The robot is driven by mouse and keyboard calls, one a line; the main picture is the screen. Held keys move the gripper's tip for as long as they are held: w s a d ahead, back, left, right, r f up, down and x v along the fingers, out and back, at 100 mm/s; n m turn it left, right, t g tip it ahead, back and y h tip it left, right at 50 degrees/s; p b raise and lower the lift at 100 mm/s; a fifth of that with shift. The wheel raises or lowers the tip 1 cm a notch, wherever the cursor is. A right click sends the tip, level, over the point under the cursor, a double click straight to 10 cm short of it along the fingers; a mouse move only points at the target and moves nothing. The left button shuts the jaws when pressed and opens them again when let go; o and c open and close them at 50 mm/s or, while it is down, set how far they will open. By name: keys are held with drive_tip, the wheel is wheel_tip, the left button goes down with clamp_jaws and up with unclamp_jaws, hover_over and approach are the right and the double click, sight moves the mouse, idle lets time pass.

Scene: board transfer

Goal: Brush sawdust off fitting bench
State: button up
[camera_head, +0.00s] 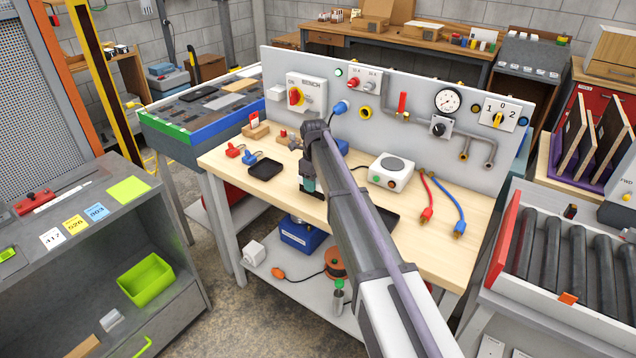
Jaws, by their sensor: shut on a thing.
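The fitting bench (222,160) has a pale wood top and a grey back panel. My arm reaches over it from the lower right. My gripper (309,188) points down just above or at the middle of the top, shut on a small teal thing that is mostly hidden; I cannot tell whether it is a brush or whether it touches the bench. No sawdust can be made out at this size; my arm hides part of the top.
A black tray (266,170), red and blue clamps (234,151), a wooden block (256,131), a white hotplate-like box (391,173) and red and blue leads (428,213) lie on the bench. A roller conveyor (550,258) stands right, a grey cabinet (60,282) left.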

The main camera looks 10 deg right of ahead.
drive_tip(key=shift+w+a+f, duration=0.1)
drive_tip(key=shift+w+a, duration=1.4)
drive_tip(key=shift+a, duration=0.2)
drive_tip(key=shift+w+a, duration=1.5)
drive_tip(key=shift+a, duration=0.2)
drive_tip(key=shift+w+r+p, duration=0.1)
drive_tip(key=shift+r+p, duration=0.3)
drive_tip(key=shift+r, duration=0.1)
wheel_tip(320, 180, up, 5)
drive_tip(key=p, duration=0.5)
drive_tip(key=shift+f, duration=0.1)
wheel_tip(320, 180, up, 3)
drive_tip(key=p, duration=0.3)
